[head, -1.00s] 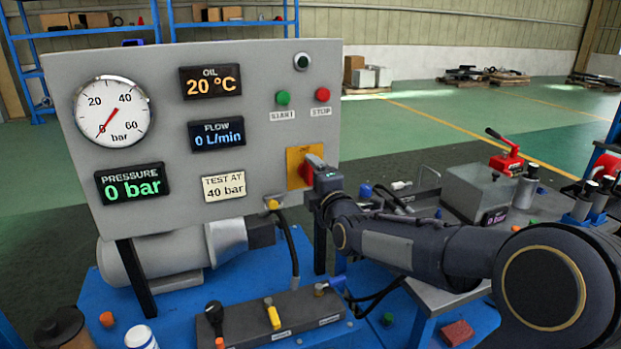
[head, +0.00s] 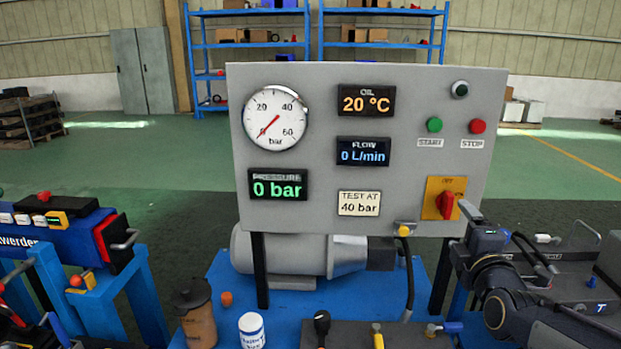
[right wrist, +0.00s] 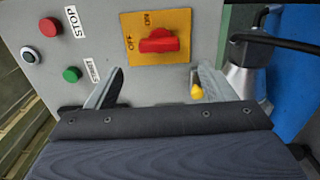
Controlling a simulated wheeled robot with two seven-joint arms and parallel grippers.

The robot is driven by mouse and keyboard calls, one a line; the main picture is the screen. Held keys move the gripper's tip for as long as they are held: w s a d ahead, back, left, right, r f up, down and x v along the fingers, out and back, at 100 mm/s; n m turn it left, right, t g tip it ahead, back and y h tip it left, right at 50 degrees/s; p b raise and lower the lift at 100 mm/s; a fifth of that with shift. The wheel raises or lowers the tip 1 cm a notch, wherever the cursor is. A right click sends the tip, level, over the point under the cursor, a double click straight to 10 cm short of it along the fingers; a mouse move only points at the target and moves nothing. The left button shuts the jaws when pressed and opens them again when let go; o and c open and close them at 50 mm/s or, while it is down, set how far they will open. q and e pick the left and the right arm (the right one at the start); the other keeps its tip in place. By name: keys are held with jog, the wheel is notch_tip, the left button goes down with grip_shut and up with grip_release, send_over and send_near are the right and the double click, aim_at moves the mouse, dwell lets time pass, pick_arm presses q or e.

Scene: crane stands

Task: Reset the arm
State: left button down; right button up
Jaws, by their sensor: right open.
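My right gripper (head: 468,212) is in front of the yellow switch plate (head: 433,192) at the panel's lower right. In the right wrist view its two fingers (right wrist: 160,82) are spread apart and nothing is between them. The red rotary switch handle (right wrist: 158,41) lies just beyond the fingertips, and I see no contact. The handle is in line with the OFF label. The right arm (head: 520,300) comes in from the lower right. My left gripper is not in view.
The grey panel (head: 300,215) carries a gauge (head: 275,117) near zero, with displays reading 0 bar, 20 °C and 0 L/min. Below are a white-labelled can (head: 252,331), a brown bottle (head: 196,315) and a dark valve block. A blue stand (head: 60,285) is at left.

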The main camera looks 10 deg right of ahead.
jog(key=s+a+f+m+g+y+p, duration=0.3)
jog(key=s+a+m+g+y+p, duration=0.1)
jog(key=s+a+m, duration=0.4)
jog(key=s+a+f+m+g+y+p, duration=0.2)
jog(key=s+a+m+g+y+p, duration=0.3)
jog(key=s+a, duration=0.7)
jog(key=s+m+g+p, duration=0.1)
jog(key=m+g+p, duration=0.1)
jog(key=m, duration=0.1)
jog(key=shift+s+a+f, duration=0.2)
jog(key=shift+a+f, duration=0.2)
